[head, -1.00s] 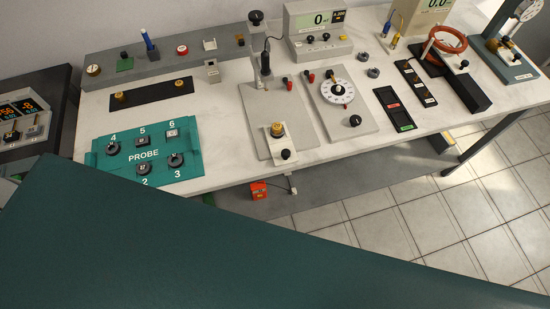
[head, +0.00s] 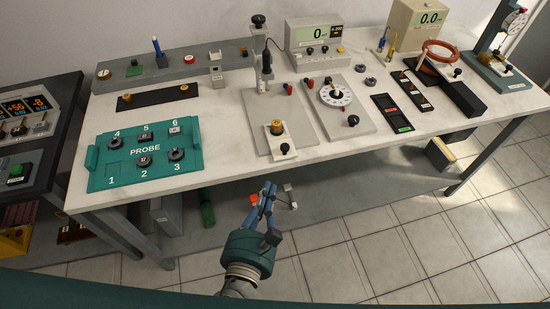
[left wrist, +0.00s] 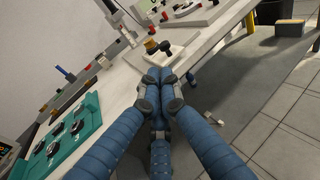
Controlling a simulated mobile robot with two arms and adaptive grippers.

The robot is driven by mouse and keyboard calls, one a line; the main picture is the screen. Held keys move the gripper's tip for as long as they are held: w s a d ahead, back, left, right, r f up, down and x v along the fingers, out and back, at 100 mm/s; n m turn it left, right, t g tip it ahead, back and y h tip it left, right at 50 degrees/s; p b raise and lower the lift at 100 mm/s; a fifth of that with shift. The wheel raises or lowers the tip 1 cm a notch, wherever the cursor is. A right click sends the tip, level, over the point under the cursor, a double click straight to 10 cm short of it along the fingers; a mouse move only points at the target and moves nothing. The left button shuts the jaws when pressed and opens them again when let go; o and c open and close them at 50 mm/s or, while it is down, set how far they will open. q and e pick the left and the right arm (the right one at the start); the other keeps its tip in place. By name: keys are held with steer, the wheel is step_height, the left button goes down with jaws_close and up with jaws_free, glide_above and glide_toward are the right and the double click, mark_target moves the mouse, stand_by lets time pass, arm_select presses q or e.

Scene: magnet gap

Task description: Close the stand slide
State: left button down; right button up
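The stand (head: 263,105) is a grey base plate with an upright post near the middle of the table. Its white slide (head: 280,140) lies at the front end of the plate, with a brass piece (head: 277,127) on it and a black knob (head: 284,148) at its front. In the left wrist view the slide (left wrist: 178,50) shows just beyond the fingertips. My left gripper (head: 268,190) is in front of the table edge, below and apart from the slide. Its blue fingers (left wrist: 153,77) are together with nothing seen between them. My right gripper is not in view.
A teal PROBE tray (head: 150,169) with several numbered dark parts lies to the left. A dial plate (head: 340,118) stands close to the stand's right. The white table's front edge (head: 230,178) lies between my left gripper and the stand. Floor in front is clear.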

arm_select(q)
steer(key=p, duration=0.2)
glide_toward(267, 131)
steer(key=s+d, duration=0.1)
steer(key=d+r, duration=0.1)
steer(key=d, duration=0.1)
steer(key=s+d, duration=0.1)
steer(key=d, duration=0.1)
steer(key=shift+s+d+r, duration=0.2)
steer(key=shift+s+r, duration=0.1)
steer(key=shift+r, duration=0.1)
steer(key=shift+w+f, duration=0.1)
steer(key=shift+w, duration=0.35)
steer(key=shift+w, duration=0.25)
steer(key=w+a, duration=0.1)
steer(key=w, duration=0.2)
steer(key=w+a+p, duration=0.1)
steer(key=w, duration=0.3)
steer(key=w+a+p, duration=0.1)
steer(key=w, duration=0.2)
steer(key=shift+w+a, duration=0.3)
steer(key=shift+w, duration=0.1)
steer(key=shift+w+a, duration=0.1)
steer(key=shift+r, duration=0.2)
